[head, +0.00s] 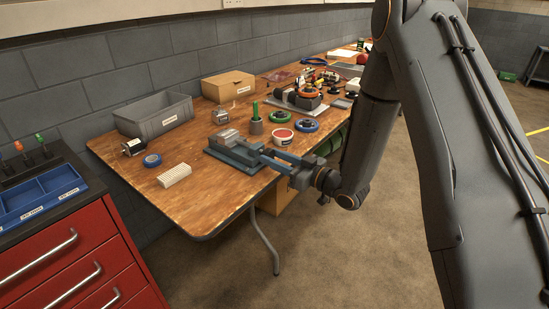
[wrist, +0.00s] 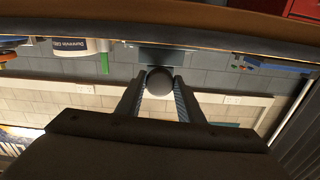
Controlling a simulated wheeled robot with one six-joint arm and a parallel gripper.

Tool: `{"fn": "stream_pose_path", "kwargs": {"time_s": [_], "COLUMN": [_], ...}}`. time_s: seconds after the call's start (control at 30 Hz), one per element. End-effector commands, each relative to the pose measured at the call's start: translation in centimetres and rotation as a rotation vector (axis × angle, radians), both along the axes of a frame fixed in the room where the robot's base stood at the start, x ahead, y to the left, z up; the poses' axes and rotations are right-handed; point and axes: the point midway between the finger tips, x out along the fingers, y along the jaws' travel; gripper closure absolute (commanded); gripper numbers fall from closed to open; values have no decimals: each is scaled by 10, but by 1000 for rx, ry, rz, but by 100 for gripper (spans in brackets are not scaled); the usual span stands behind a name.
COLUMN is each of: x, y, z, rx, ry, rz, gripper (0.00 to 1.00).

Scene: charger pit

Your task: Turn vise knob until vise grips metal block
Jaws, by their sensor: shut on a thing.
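The blue-grey vise (head: 233,155) sits at the near edge of the wooden table in the head view. A light grey metal block (head: 228,136) shows at its top; whether the jaws touch it is too small to tell. My gripper (head: 276,158) reaches in from the right at the vise's table-edge end. In the wrist view my gripper (wrist: 160,88) has its two fingers on either side of the round dark vise knob (wrist: 158,80), shut on it. In the head view the knob is hidden by the fingers.
The table (head: 205,210) is bare at its near left corner. A white ribbed block (head: 174,175), blue tape roll (head: 152,160), grey bin (head: 155,116), red-white tub (head: 282,136) and green-handled tool in a holder (head: 256,126) stand around the vise. A red drawer cabinet (head: 75,260) is at left.

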Motion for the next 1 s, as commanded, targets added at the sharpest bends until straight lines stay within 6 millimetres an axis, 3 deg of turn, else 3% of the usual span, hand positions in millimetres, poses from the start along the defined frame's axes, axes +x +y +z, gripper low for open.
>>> {"fn": "stream_pose_path", "kwargs": {"time_s": [1.0], "x": [-1], "y": [1], "z": [3], "rx": [550], "ry": [703], "rz": [0], "gripper": [88]}}
